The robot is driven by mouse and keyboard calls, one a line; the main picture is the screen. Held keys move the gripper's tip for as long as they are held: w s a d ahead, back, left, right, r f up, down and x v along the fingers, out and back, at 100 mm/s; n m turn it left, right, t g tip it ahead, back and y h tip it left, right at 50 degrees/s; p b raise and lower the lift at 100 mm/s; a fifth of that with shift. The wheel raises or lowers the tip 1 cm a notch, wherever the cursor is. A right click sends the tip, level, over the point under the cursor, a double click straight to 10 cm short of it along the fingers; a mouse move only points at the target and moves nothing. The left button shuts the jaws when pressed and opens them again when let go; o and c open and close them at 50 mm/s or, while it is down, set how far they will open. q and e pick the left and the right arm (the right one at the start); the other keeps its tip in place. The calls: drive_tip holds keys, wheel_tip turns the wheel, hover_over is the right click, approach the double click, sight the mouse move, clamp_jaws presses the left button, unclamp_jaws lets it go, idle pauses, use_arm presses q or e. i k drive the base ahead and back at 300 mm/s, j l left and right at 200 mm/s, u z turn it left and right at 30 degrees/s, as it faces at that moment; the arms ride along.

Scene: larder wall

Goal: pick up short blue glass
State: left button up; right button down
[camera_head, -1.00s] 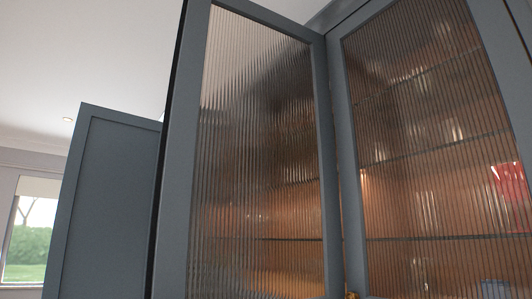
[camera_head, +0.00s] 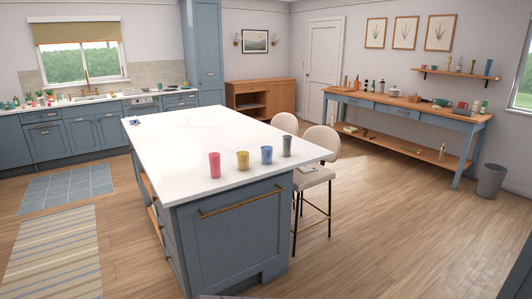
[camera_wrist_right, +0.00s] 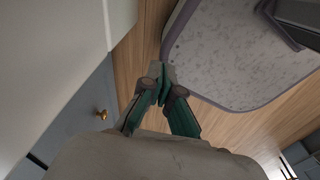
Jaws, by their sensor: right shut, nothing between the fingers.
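A short blue glass (camera_head: 266,155) stands upright on the white top of the kitchen island (camera_head: 215,128) in the head view. It is between a yellow glass (camera_head: 242,160) and a grey glass (camera_head: 287,146), apart from both. A taller red glass (camera_head: 214,165) stands left of the yellow one. My right gripper (camera_wrist_right: 166,88) shows in the right wrist view, with its green fingers closed together and empty. It is over the floor, away from the glasses. My left gripper is in no view.
Two beige stools (camera_head: 313,170) stand at the island's right side. A blue side table (camera_head: 408,110) with several items is along the right wall, with a grey bin (camera_head: 490,181) beside it. Wooden floor in front and to the right of the island is free. A striped rug (camera_head: 52,258) lies left.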

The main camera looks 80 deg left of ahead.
sight(267, 151)
drive_tip(key=u, duration=2.55)
drive_tip(key=i+l, duration=0.15)
drive_tip(key=i, duration=0.2)
drive_tip(key=u, duration=0.05)
